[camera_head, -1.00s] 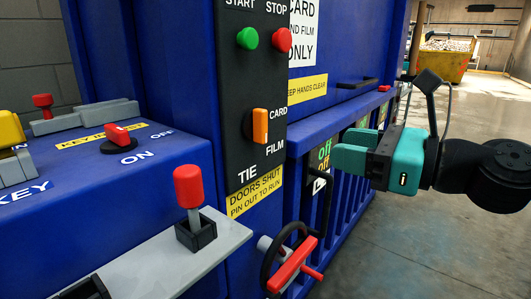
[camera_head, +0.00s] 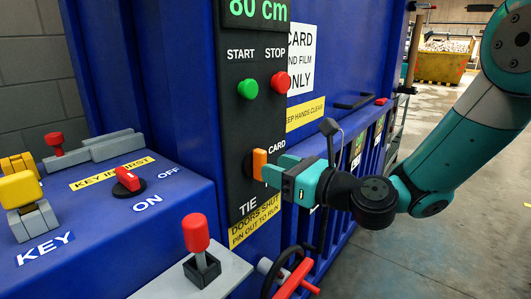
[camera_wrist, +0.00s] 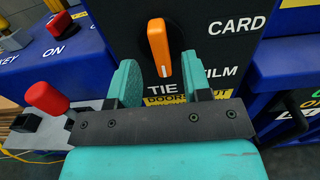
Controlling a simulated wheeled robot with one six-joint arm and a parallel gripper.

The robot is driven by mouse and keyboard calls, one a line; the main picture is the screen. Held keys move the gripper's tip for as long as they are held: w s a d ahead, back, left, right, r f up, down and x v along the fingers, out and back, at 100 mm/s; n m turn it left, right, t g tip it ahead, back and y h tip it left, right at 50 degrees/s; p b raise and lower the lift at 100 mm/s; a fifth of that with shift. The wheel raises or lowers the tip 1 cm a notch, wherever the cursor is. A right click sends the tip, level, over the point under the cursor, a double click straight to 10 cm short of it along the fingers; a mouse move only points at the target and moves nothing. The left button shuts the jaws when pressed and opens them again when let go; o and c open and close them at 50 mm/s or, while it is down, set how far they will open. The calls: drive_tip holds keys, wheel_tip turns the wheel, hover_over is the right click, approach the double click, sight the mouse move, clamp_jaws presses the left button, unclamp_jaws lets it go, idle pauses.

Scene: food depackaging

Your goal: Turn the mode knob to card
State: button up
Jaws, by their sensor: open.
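The orange mode knob (camera_head: 259,164) is on the black panel (camera_head: 235,188), with CARD at its upper right and TIE below. In the wrist view the knob (camera_wrist: 158,48) stands nearly upright, leaning slightly, on a dark round base. The FILM label (camera_wrist: 222,72) shows at its lower right there. My gripper (camera_head: 277,172) is open, its teal fingers pointing at the panel just right of the knob in the head view. In the wrist view my gripper's fingers (camera_wrist: 158,82) lie to either side of the knob's lower end. I cannot tell whether they touch it. FILM is hidden in the head view.
Green START (camera_head: 247,89) and red STOP (camera_head: 281,82) buttons sit above the knob. A red-topped lever (camera_head: 196,236) rises from a grey ledge at lower left. A red-handled wheel (camera_head: 295,277) is below my gripper. Open floor lies to the right.

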sight(258, 164)
drive_tip(key=shift+p+x, duration=0.4)
drive_tip(key=shift+x, duration=1.55)
clamp_jaws()
